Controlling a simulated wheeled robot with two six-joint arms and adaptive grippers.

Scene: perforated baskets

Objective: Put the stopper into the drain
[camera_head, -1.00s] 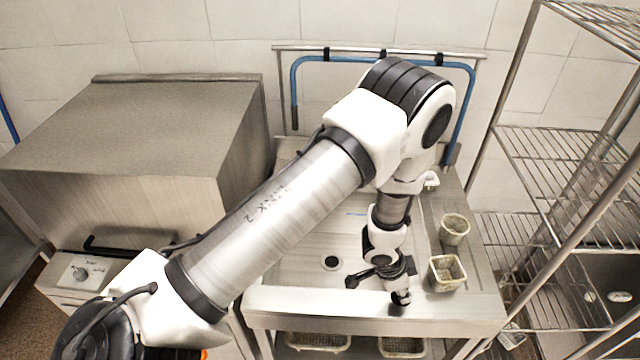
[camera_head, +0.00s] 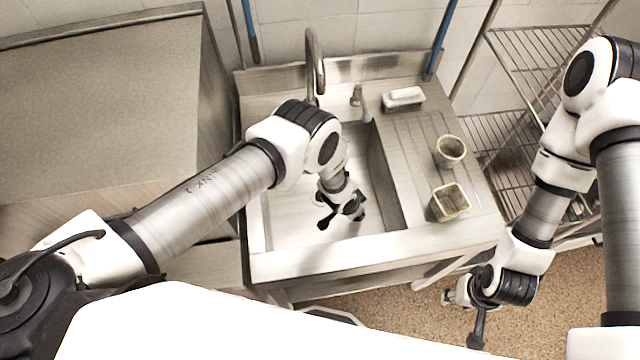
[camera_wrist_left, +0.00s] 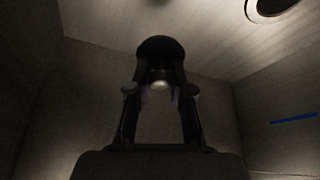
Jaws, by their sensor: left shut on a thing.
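My left gripper (camera_head: 340,212) is down inside the sink basin (camera_head: 290,235). In the left wrist view its fingers (camera_wrist_left: 160,88) are closed on a dark, rounded stopper (camera_wrist_left: 160,48). The drain (camera_wrist_left: 272,8) shows as a dark round hole with a pale rim at the top right of that view, apart from the stopper. In the head view the stopper cannot be made out and my left arm and gripper hide the drain. My right gripper (camera_head: 478,328) hangs over the floor, right of the sink's front edge; its jaws are unclear.
A tall faucet (camera_head: 316,65) rises behind the basin. A white brush or block (camera_head: 403,98), a round pot (camera_head: 450,151) and a square basket (camera_head: 450,202) stand on the right drainboard. A metal cabinet (camera_head: 95,100) is at left and a wire rack (camera_head: 525,65) at right.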

